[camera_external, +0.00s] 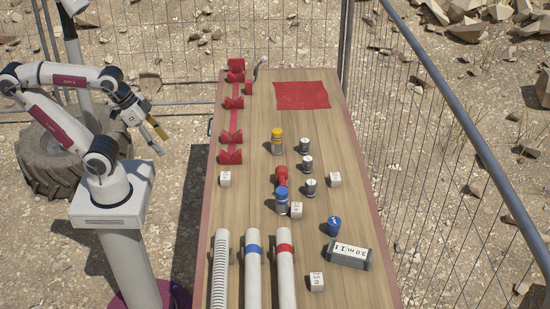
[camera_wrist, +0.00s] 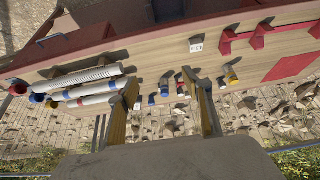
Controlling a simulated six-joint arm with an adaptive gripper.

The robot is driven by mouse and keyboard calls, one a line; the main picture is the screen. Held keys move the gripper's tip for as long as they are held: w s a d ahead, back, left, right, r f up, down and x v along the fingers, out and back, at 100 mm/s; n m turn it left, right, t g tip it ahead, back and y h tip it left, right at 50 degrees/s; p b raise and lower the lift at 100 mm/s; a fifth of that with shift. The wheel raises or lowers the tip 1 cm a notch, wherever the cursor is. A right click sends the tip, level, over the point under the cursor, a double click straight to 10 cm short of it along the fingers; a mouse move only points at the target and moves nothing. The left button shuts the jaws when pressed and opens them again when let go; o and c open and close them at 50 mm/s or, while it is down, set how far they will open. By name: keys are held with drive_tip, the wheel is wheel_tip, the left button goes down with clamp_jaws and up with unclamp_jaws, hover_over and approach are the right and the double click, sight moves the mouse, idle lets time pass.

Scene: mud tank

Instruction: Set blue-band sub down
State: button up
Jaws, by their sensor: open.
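The blue-band sub (camera_external: 281,203), a short grey cylinder with a blue band, stands upright on the wooden table just in front of a red piece (camera_external: 281,177). In the wrist view a small blue piece (camera_wrist: 165,90) that appears to be this sub shows between the fingers, well beyond them. My gripper (camera_external: 159,141) is open and empty, off the table's left side and far from the sub. Its two fingers also show in the wrist view (camera_wrist: 161,82), with nothing between them.
Three long tubes (camera_external: 253,275) lie at the front. A red rack (camera_external: 232,137) lines the left edge. The red mat (camera_external: 302,95) is bare.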

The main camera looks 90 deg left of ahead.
drive_tip(key=shift+w, duration=0.1)
drive_tip(key=n+t+y, duration=0.2)
drive_tip(key=n+t, duration=0.1)
drive_tip(key=t, duration=0.5)
hover_over(280, 191)
drive_tip(key=s+d, duration=0.2)
drive_tip(key=s, duration=0.3)
wheel_tip(280, 191, down, 14)
drive_tip(key=f, duration=0.1)
drive_tip(key=shift+s+a+f+m+t+y, duration=0.1)
drive_tip(key=shift+s+f+m+t+y, duration=0.2)
drive_tip(key=shift+f+t, duration=0.5)
drive_tip(key=shift+s+a+f+m+t+y, duration=0.1)
drive_tip(key=shift+s+f+t+y, duration=0.35)
drive_tip(key=shift+f, duration=0.55)
drive_tip(key=shift+s+a+f+m+t+y, duration=0.15)
drive_tip(key=shift+f+m+t+y, duration=0.1)
drive_tip(key=shift+f+t, duration=0.6)
drive_tip(key=shift+d, duration=0.1)
drive_tip(key=shift+x, duration=1.35)
drive_tip(key=shift+w+f, duration=0.1)
